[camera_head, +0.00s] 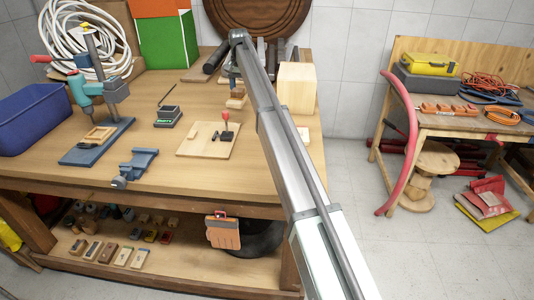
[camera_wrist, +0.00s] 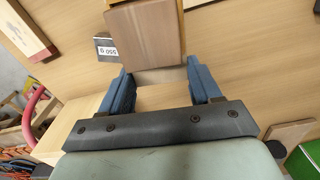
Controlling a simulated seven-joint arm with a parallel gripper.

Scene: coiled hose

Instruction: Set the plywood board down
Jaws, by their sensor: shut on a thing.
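My gripper (camera_head: 233,81) is at the back of the workbench, pointing down, small and partly hidden by my arm in the head view. In the wrist view its two blue fingers (camera_wrist: 162,92) stand apart, with a brown wooden piece between and beyond their tips. I take this for the plywood board (camera_wrist: 146,35); its near end face is paler. In the head view the board (camera_head: 238,92) is a small brown patch below the fingers. I cannot tell whether it touches the bench top (camera_head: 150,105) or what lies under it.
A tall pale wooden block (camera_head: 296,88) stands close to the right of my gripper. A pale board with a clamp (camera_head: 208,140) lies in front. A drill stand (camera_head: 100,90), a blue bin (camera_head: 35,118) and a vise (camera_head: 135,167) are to the left. A "500 g" label (camera_wrist: 107,48) shows beside the board.

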